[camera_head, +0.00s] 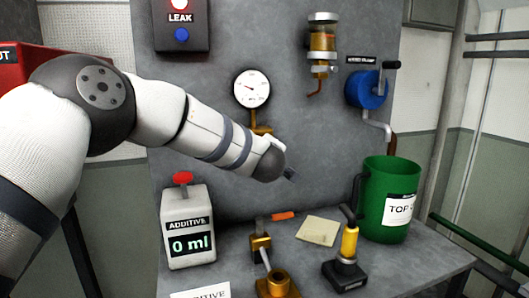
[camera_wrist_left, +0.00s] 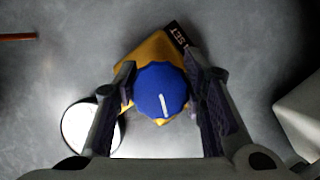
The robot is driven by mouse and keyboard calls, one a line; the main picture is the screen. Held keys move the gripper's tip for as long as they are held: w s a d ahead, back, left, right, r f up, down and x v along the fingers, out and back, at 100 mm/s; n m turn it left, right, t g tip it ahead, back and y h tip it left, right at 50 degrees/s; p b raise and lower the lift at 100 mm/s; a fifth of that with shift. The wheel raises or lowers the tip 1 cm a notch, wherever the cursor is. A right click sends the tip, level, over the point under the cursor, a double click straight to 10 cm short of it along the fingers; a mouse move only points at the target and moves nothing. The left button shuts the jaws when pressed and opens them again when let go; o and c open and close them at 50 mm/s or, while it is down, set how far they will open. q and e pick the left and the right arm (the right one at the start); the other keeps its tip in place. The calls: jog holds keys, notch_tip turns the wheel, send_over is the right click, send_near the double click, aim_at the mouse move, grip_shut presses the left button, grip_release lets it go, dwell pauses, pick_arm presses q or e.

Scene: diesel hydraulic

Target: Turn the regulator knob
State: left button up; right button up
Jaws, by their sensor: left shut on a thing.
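The regulator knob (camera_wrist_left: 161,90) is blue, round and ribbed, with a white pointer line running from its middle toward the lower edge in the left wrist view. It sits on a yellow regulator body (camera_wrist_left: 148,50). My left gripper (camera_wrist_left: 159,68) has one finger on each side of the knob and is shut on it. In the head view my left arm reaches to the panel, and its wrist hides the knob and the fingers. My right gripper is not in view.
A round white gauge (camera_head: 251,89) is on the panel near my wrist. A blue hand pump (camera_head: 366,91) is at the right.

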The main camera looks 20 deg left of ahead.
pick_arm(q)
jog(key=o, duration=1.2)
jog(key=v, duration=1.2)
